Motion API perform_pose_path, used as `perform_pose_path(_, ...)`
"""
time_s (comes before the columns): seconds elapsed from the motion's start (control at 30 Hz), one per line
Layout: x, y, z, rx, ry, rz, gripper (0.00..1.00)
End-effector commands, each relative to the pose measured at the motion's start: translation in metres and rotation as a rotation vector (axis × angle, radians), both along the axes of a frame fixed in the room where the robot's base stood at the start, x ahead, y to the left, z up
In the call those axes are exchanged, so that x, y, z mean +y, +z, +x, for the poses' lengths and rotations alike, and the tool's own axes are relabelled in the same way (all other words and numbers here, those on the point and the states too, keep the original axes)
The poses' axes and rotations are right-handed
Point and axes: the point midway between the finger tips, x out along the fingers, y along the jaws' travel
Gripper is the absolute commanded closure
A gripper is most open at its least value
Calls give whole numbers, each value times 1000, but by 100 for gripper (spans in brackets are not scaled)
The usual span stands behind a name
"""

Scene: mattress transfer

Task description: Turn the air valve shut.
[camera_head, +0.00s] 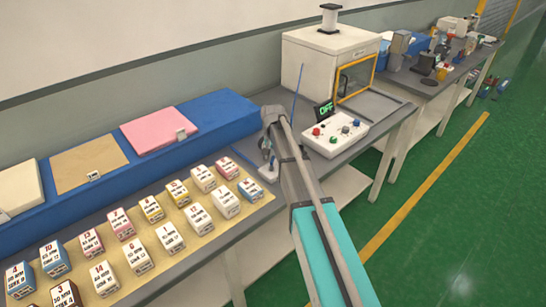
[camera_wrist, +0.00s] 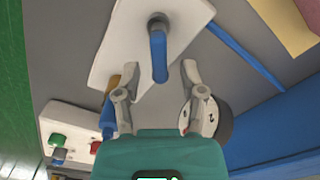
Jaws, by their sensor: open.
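The air valve shows in the wrist view as a blue lever handle (camera_wrist: 158,55) on a grey pivot, over a white plate (camera_wrist: 118,45). The lever points from the pivot down toward my gripper (camera_wrist: 158,75). My gripper is open, with one finger on each side of the lever's lower end; I cannot tell whether either touches it. A round white gauge (camera_wrist: 207,112) is partly hidden behind the right finger. An orange and blue fitting (camera_wrist: 108,115) sits behind the left finger. In the head view my gripper (camera_head: 270,150) hides most of the valve.
Several small labelled boxes (camera_head: 170,237) and a blue bench (camera_head: 215,113) with pads lie left.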

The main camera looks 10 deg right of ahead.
Motion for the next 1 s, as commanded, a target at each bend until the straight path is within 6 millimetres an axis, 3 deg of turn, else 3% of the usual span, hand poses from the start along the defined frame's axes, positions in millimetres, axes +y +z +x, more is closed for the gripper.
perform_pose_path(0.03, 0, 0, 0, 0, 0, 0, 47)
perform_pose_path(0.3, 0, 0, 0, 0, 0, 0, 97)
perform_pose_path(0.33, 0, 0, 0, 0, 0, 0, 100)
perform_pose_path(1.0, 3, 0, 1, 0, 108, 0, 100)
